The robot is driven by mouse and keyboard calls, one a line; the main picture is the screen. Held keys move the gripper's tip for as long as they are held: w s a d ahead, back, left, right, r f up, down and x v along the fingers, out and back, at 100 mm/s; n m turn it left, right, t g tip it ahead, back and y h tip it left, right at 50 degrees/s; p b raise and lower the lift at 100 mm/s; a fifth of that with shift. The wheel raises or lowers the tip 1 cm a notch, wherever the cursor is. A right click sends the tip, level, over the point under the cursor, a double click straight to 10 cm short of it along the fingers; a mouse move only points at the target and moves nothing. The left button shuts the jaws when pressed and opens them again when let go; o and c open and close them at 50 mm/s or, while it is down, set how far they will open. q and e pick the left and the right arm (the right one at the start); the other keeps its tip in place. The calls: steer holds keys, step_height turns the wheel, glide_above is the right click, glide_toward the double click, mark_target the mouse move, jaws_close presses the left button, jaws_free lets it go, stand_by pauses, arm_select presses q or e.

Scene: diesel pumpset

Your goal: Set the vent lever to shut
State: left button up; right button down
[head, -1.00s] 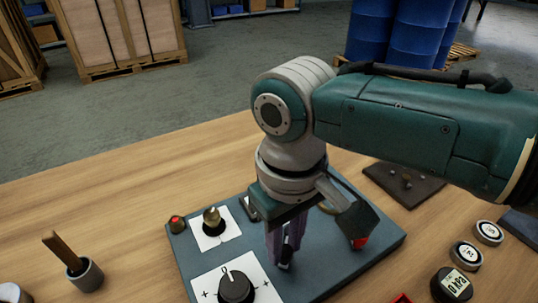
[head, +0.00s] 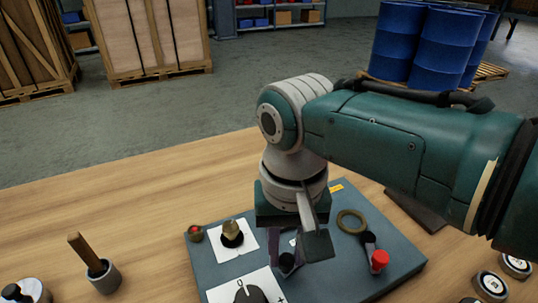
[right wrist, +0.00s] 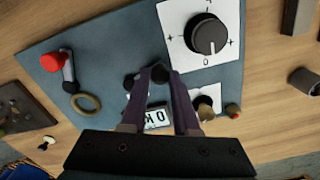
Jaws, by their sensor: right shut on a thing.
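A blue-grey panel (head: 375,287) lies on the wooden table. A lever with a black knob (head: 287,262) stands on it; I take this for the vent lever, though no label for it is readable. My right gripper (head: 287,256) points down onto the panel. In the right wrist view its fingertips (right wrist: 158,72) are shut around the black knob (right wrist: 160,74). The lever's base is mostly hidden by the fingers. A second lever with a red knob (head: 379,261) is to the right, apart from the gripper. My left gripper is not in view.
A black dial (right wrist: 207,34), a brass-coloured knob (head: 232,231), a small red button (head: 195,233) and an olive ring (head: 352,221) are on the panel around the gripper. A cup with a wooden handle (head: 102,275) stands at left.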

mark_target(286, 257)
steer(key=c, duration=0.7)
jaws_free()
steer(key=shift+o, duration=0.2)
step_height(286, 257, up, 10)
steer(key=p, duration=0.3)
steer(key=shift+p, duration=0.3)
